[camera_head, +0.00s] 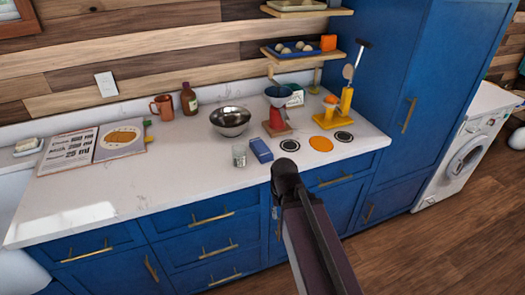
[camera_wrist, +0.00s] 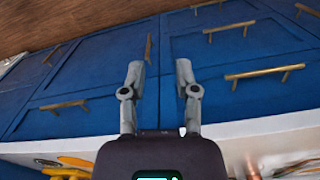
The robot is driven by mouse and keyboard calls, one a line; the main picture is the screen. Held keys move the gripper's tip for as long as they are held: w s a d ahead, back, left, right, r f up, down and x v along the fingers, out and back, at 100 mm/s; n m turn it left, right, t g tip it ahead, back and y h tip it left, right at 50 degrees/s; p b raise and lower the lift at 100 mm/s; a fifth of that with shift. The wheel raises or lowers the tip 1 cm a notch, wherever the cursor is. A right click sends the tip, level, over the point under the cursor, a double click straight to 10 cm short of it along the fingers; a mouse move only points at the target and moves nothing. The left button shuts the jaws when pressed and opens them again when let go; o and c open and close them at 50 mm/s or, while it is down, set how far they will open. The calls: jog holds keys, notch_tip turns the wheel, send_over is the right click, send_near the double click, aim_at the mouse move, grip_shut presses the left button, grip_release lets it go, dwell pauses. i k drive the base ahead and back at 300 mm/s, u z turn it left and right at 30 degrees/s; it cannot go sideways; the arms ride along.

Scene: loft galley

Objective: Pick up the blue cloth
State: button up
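A small folded blue cloth (camera_head: 261,150) lies on the white countertop, near its front edge, just right of a clear glass. My arm reaches in from the bottom of the head view, and its dark end stands in front of the counter edge, right of and nearer than the cloth. My gripper's fingers do not show clearly there. In the wrist view my gripper (camera_wrist: 159,75) is open and empty, its two grey fingers apart against the blue cabinet fronts. I cannot make out the cloth in the wrist view.
The glass (camera_head: 239,155), a steel bowl (camera_head: 230,121) and a red-based stand with a funnel (camera_head: 277,112) surround the cloth. Cabinet handles (camera_head: 333,181) stick out below.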

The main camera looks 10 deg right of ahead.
aim_at(258, 147)
jog(key=k, duration=1.35)
jog(key=z, duration=0.6)
jog(key=i, duration=1.6)
jog(key=u, duration=0.4)
